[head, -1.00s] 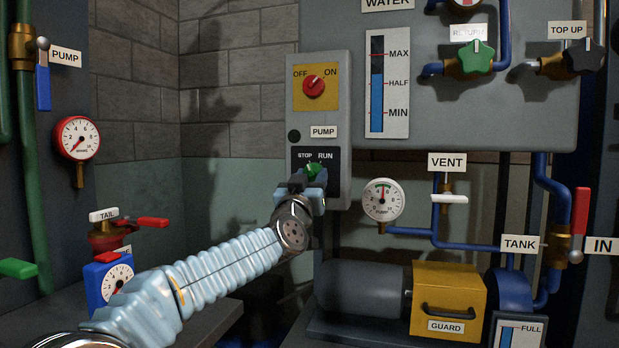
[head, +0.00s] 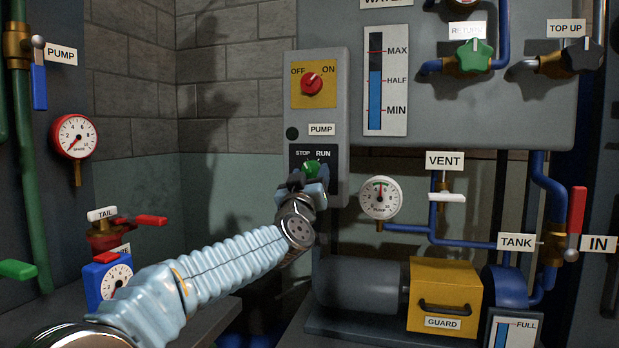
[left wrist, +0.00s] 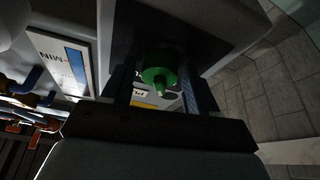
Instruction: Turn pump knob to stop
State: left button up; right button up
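The green pump knob (head: 312,168) is on a black plate marked STOP on the left and RUN on the right, low on the grey pump box (head: 341,120). Its pointer seems to lean toward RUN, but it is small. My left gripper (head: 309,184) is just below and in front of the knob, hiding its lower part. In the left wrist view the fingers (left wrist: 160,92) are apart, with the green knob (left wrist: 158,66) showing between them and gaps on both sides. I cannot tell how deep the knob sits between them. My right gripper is not in view.
A red OFF/ON switch (head: 312,83) is above the knob on a yellow plate. The pump gauge (head: 380,199) and white VENT handle (head: 447,197) are to the right. A grey motor (head: 357,284) and yellow guard (head: 444,286) stand below right.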

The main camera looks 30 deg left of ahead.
pick_arm(q)
jog(key=shift+o, duration=0.7)
jog(key=shift+s+d+f, duration=0.1)
jog(key=shift+s+f, duration=0.05)
jog(key=shift+s, duration=0.1)
jog(key=b+v, duration=0.3)
jog(key=v, duration=1)
jog(key=shift+s+d, duration=0.1)
jog(key=shift+s, duration=0.05)
